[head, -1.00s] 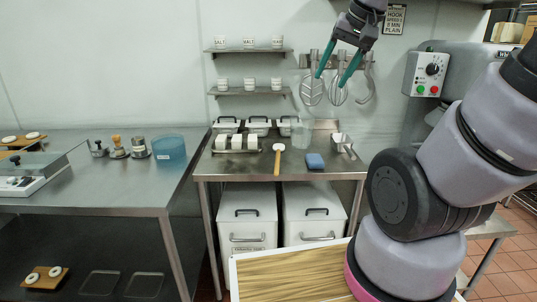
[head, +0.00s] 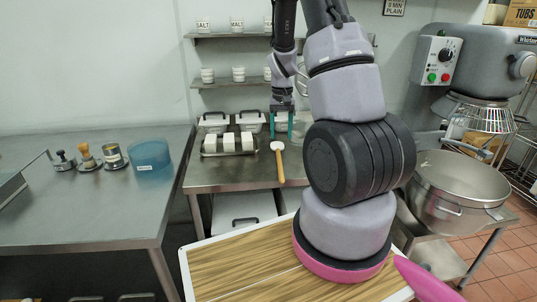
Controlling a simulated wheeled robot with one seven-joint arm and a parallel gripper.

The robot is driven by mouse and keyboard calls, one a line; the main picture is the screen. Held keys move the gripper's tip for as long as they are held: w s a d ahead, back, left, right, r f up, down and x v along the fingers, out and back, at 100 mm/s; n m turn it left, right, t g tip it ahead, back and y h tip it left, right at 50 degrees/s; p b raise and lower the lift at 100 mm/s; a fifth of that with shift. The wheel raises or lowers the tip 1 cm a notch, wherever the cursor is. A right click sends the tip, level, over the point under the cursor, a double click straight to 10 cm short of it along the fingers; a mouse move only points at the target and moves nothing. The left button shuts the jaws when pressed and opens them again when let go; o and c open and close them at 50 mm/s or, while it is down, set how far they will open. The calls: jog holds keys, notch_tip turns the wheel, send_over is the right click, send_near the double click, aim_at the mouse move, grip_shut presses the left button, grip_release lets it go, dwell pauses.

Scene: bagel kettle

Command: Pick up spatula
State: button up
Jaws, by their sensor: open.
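A tool with a white head and a tan wooden handle, apparently the spatula (head: 280,165), lies on the steel table (head: 235,177) in the head view. Its white head points toward the wall and its handle toward me. My gripper (head: 282,137) hangs with its teal fingers pointing down, at the head end of the spatula. The fingers are apart with nothing between them. The tips appear just above or behind the white head; I cannot tell the exact gap.
A tray with white blocks (head: 229,144) stands left of the spatula, with lidded white containers (head: 213,122) behind. Shelves with small white cups (head: 238,74) are on the wall. My arm hides the table's right part. A mixer bowl (head: 455,190) stands at right.

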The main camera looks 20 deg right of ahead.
aim_at(279, 160)
jog(key=f, duration=1.1)
jog(key=shift+w, duration=0.35)
jog(key=shift+r, duration=0.1)
grip_shut()
dwell(0.8)
